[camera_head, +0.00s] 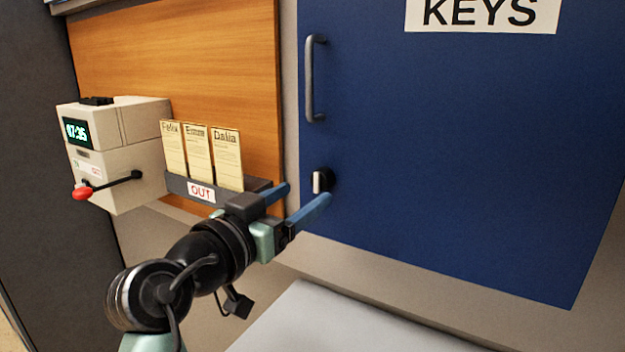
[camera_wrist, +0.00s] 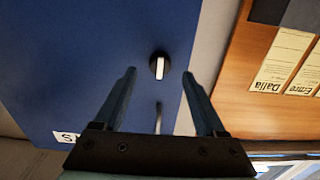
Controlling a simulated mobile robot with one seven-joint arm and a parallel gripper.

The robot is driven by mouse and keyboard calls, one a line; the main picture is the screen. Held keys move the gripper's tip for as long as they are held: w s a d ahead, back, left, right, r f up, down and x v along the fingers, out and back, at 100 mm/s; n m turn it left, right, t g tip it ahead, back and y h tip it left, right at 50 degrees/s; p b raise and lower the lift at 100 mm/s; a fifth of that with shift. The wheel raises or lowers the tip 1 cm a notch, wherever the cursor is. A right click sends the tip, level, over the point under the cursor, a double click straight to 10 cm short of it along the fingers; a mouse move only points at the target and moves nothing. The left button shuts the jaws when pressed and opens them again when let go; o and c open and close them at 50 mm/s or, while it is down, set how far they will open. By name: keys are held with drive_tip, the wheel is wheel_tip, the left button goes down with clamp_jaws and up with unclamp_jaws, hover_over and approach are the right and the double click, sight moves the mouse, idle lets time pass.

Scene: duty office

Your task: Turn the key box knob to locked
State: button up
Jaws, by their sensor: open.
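The key box (camera_head: 450,140) is a blue door panel with a KEYS label and a grey bar handle (camera_head: 316,78) at its left edge. Its knob (camera_head: 321,181) is dark and round with a pale upright grip bar, below the handle. In the wrist view the knob (camera_wrist: 159,66) lies ahead of and between the fingers, with its white bar along the finger direction. My gripper (camera_head: 301,198) is open and empty, its two blue fingers pointing toward the knob. The fingertips (camera_wrist: 159,72) appear on either side of the knob, and I cannot tell how far short of it they are.
An OUT rack (camera_head: 235,187) with three cards, Felix, Emre and Dalia, hangs left of the box, close behind my gripper. A beige time clock (camera_head: 120,150) with a red-knobbed lever is farther left. A pale grey surface (camera_head: 330,325) lies below.

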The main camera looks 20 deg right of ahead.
sight(315, 185)
drive_tip(key=shift+p+x, duration=0.3)
drive_tip(key=shift+x, duration=2.05)
clamp_jaws()
